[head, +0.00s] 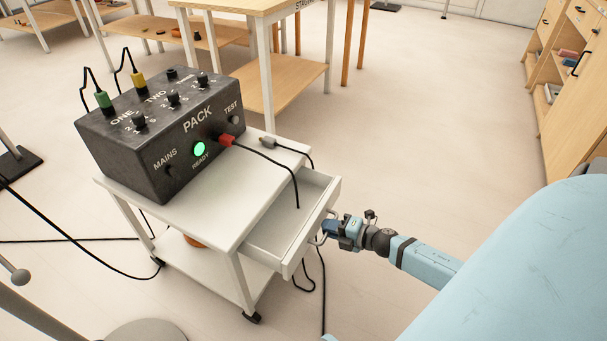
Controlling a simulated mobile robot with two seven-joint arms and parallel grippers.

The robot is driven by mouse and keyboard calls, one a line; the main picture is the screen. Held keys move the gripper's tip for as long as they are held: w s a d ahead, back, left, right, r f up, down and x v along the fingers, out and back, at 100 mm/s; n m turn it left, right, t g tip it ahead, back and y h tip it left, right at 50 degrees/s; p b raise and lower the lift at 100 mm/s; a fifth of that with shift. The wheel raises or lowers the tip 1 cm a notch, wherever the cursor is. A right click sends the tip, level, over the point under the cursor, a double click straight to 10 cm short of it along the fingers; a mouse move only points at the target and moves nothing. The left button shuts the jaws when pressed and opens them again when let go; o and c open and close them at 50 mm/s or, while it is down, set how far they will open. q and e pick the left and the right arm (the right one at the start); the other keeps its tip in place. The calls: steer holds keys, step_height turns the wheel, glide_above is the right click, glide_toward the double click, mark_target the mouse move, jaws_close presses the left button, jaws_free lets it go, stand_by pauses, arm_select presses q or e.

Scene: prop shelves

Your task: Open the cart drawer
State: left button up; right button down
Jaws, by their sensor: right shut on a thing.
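The white cart (190,197) stands in the middle of the head view on castors. Its drawer (268,244) is pulled out toward the right, and its empty-looking inside shows. My right gripper (322,232) is shut at the handle on the drawer's front; the handle is small and partly hidden by the fingers. My right arm reaches in from the lower right. My left gripper is not in view.
A dark control box (165,135) labelled PACK stands on the cart top, with a lit green lamp. Cables lie on the floor. A wooden table (255,8) stands behind; the floor at right is clear.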

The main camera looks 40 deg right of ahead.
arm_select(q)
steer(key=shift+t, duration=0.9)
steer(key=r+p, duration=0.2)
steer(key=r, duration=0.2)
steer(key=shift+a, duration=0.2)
arm_select(e)
steer(key=f+v, duration=0.2)
steer(key=v, duration=1)
steer(key=shift+s+d+f, duration=0.15)
steer(key=shift+s+f, duration=0.05)
steer(key=shift+f, duration=0.1)
steer(key=c, duration=1.2)
jaws_free()
arm_select(q)
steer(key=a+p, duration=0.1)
steer(key=p, duration=0.2)
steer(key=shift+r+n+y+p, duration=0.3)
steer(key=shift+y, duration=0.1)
arm_select(e)
steer(key=v, duration=1.3)
steer(key=shift+s+d, duration=0.25)
steer(key=shift+s, duration=0.05)
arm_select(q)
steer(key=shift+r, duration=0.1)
